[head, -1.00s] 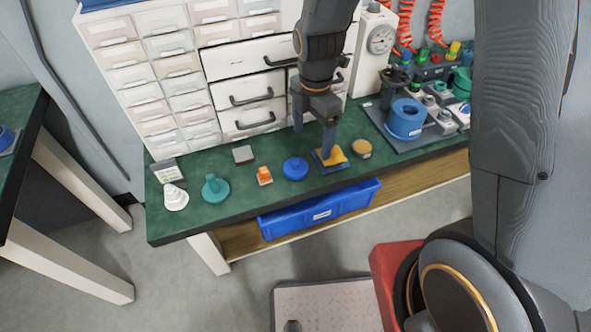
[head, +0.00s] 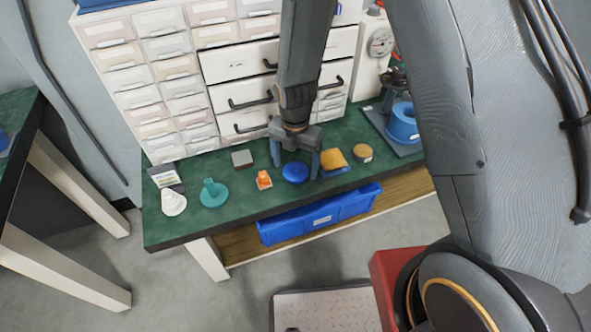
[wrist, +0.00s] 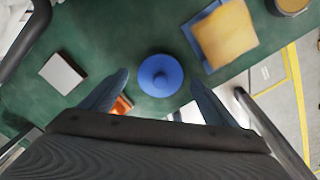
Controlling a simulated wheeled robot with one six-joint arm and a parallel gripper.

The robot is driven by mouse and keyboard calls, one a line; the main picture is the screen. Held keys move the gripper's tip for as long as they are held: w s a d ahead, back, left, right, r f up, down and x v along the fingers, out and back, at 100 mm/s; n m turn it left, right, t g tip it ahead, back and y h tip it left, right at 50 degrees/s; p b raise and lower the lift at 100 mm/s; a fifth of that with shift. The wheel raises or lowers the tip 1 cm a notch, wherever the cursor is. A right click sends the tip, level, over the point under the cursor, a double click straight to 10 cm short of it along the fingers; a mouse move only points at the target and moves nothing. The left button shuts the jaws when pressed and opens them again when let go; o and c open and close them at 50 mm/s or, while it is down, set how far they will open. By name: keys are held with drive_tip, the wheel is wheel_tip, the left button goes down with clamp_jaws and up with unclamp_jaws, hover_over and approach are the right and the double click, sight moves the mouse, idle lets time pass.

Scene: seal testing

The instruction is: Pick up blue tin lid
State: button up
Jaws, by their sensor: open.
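The blue tin lid (head: 295,172) is a round disc with a small knob, lying on the green bench top. In the wrist view the lid (wrist: 160,75) lies between and just beyond the two fingertips. My gripper (head: 296,170) is open and empty, with its fingers pointing down on either side of the lid in the head view. The wrist view shows my gripper (wrist: 158,85) with its fingers spread wider than the lid. I cannot tell the exact height of the fingertips above the bench.
An orange piece (head: 264,180) lies close left of the lid. A yellow block on a blue base (head: 334,160) is close right, with a round tan-topped tin (head: 363,152) beyond. A grey square block (head: 242,158) is behind left. Drawers (head: 240,92) stand behind.

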drive_tip(key=shift+f, duration=0.65)
drive_tip(key=c, duration=1.1)
drive_tip(key=shift+r, duration=0.1)
